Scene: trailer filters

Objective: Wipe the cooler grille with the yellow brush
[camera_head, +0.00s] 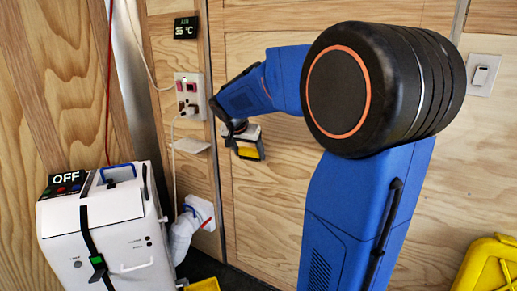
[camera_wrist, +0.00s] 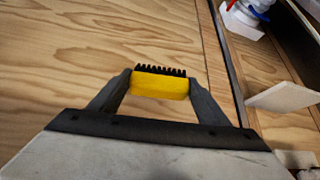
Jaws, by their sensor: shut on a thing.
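My gripper (camera_wrist: 160,80) is shut on the yellow brush (camera_wrist: 160,88), which sits between its two grey fingers with the black bristles facing away from the wrist. In the head view, my gripper (camera_head: 243,137) and the brush (camera_head: 250,153) are in the air in front of the wooden wall, right of the wall socket. A white boxy unit with an OFF display (camera_head: 125,245), likely the cooler, stands at lower left, well apart from the brush. I cannot make out its grille.
A small white shelf (camera_head: 190,145) juts from the wall below the socket panel (camera_head: 190,95); it also shows in the wrist view (camera_wrist: 280,97). A white hose (camera_head: 183,237) meets a wall fitting (camera_head: 203,212). A yellow container (camera_head: 490,265) is at lower right.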

